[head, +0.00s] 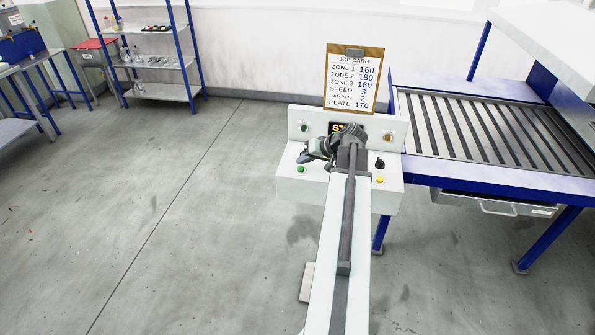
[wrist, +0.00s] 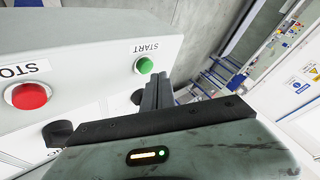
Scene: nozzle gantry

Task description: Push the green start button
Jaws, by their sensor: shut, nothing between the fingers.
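The green start button (wrist: 144,65) is a round button on the white control box, with an upside-down START label beside it in the wrist view. It also shows in the head view as a small green dot (head: 301,169) at the box's left. My gripper (wrist: 161,80) is shut and empty, its dark fingertips close to the green button, just below and right of it in the wrist view. I cannot tell whether they touch. In the head view my gripper (head: 306,157) is over the left of the box, just above the green dot.
A red STOP button (wrist: 28,96) sits left of the green one in the wrist view, with a black knob (wrist: 60,133) nearby. A yellow button (head: 379,180) is on the box's right. A job card (head: 353,80) stands behind; a roller conveyor (head: 490,125) is at the right.

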